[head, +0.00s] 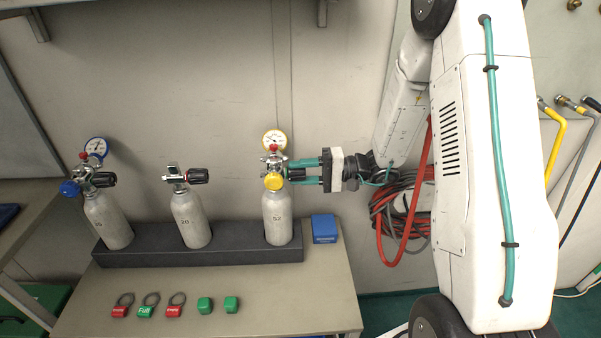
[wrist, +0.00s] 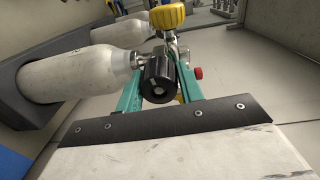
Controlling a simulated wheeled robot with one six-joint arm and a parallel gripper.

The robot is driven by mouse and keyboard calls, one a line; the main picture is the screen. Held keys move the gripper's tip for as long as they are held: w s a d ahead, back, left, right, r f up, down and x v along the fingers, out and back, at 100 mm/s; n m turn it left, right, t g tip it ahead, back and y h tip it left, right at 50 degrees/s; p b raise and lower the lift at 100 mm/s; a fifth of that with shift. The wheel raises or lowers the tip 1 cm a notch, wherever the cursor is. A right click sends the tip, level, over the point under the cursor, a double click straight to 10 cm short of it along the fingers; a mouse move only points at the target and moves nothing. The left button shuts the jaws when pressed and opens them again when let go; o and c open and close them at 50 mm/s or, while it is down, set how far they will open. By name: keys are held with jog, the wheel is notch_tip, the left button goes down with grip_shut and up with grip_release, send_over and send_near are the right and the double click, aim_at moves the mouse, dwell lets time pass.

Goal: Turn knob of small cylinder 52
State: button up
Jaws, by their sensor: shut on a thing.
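Small cylinder 52 (head: 278,217) is grey and stands upright at the right end of a dark rack. A regulator with a yellow cap (head: 273,181) and a yellow-rimmed gauge (head: 275,140) sits on its valve. My gripper (head: 306,172) reaches in from the right, level with the valve. Its teal fingers are shut on the black knob (wrist: 158,80), one on each side of it. In the wrist view the knob faces the camera end-on between the fingers, and cylinder 52 (wrist: 82,75) lies across the left.
Cylinder 20 (head: 190,220) and another cylinder (head: 108,221) with a blue-capped regulator share the rack (head: 190,257). A blue box (head: 324,229) stands beside its right end. Tags (head: 145,311) and green blocks (head: 231,304) lie on the table front. Red hose coils (head: 403,215) hang at the right.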

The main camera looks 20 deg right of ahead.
jog(key=m, duration=0.3)
jog(key=shift+m, duration=0.3)
jog(key=shift+w+m+g, duration=0.1)
jog(key=shift+m+g, duration=0.2)
jog(key=shift+m, duration=1.6)
jog(key=o, duration=1)
jog(key=shift+d, duration=0.15)
jog(key=v, duration=0.7)
jog(key=shift+d, duration=0.3)
jog(key=shift+f, duration=0.1)
